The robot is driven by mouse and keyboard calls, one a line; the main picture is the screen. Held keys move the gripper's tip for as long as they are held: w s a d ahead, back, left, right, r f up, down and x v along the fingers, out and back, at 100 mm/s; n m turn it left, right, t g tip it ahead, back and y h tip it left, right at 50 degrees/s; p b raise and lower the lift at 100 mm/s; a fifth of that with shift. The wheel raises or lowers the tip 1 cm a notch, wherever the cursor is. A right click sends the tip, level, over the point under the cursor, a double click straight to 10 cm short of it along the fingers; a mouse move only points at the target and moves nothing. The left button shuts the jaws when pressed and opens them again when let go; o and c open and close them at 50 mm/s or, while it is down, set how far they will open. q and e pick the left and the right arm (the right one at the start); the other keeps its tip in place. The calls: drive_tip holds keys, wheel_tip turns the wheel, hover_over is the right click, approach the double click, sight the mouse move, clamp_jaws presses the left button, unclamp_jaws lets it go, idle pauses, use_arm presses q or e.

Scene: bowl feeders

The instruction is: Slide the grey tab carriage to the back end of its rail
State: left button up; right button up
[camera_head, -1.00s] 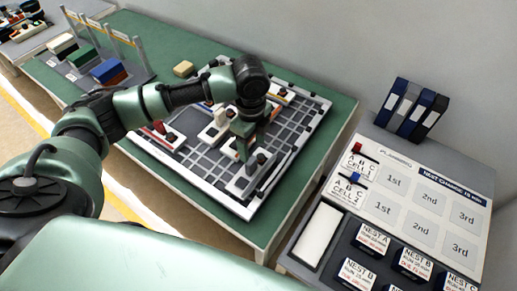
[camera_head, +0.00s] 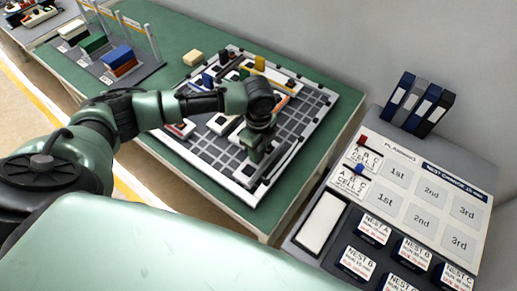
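The white tray board (camera_head: 316,121) with dark grid patches lies on the green table. A grey carriage-like block (camera_head: 247,172) sits near the board's front right corner, beside a long dark rail (camera_head: 277,164). I take it for the grey tab carriage; its upper part is hidden behind my gripper. My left gripper (camera_head: 256,156) points down right over this block, its fingertips at or very near the block's knob. The fingers are too small and overlapped to tell whether they are shut on it. My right gripper is not in view.
On the board stand a white block (camera_head: 224,124), a yellow piece (camera_head: 260,63) and a blue piece (camera_head: 208,80). A tan block (camera_head: 193,57) lies on the table behind. A planning board (camera_head: 430,195) with cards and binders (camera_head: 418,104) stands at right.

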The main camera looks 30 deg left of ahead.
use_arm(q)
clamp_jaws()
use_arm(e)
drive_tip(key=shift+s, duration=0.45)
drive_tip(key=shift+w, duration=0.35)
